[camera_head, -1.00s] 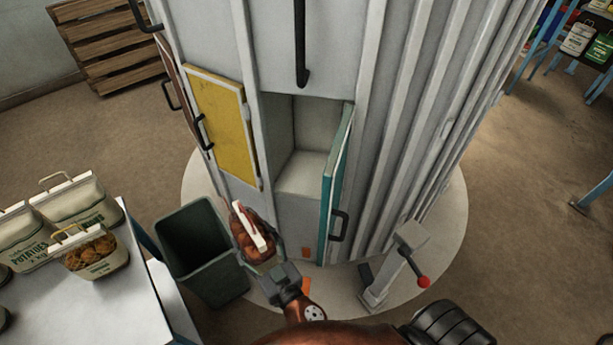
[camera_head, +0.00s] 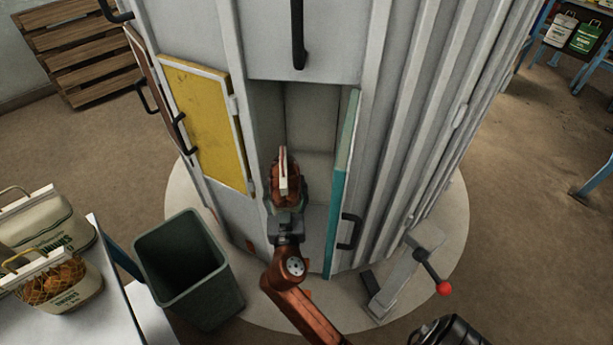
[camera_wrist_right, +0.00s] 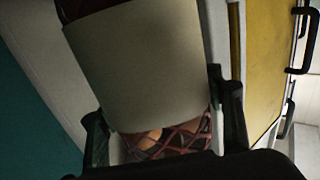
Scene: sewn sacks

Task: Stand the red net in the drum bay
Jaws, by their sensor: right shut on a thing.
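The red net (camera_head: 289,171) is a reddish-brown mesh sack with a pale label band, upright at the front of the open bay. My right gripper (camera_head: 287,200) is shut on it; the right wrist view shows the red net (camera_wrist_right: 172,140) between the fingers, with its pale band filling the middle. The drum bay (camera_head: 312,120) is an open grey compartment in the tall ribbed drum, with its teal door (camera_head: 339,200) swung open at the right. The net covers part of the bay's opening. I cannot tell whether it touches the bay floor.
A yellow door (camera_head: 205,125) is left of the bay. A dark green bin (camera_head: 185,262) stands front left, beside a table (camera_head: 110,295) with sacks (camera_head: 45,225). A lever with a red knob (camera_head: 443,288) stands at the right. Wooden slats (camera_head: 80,45) lean at the back left.

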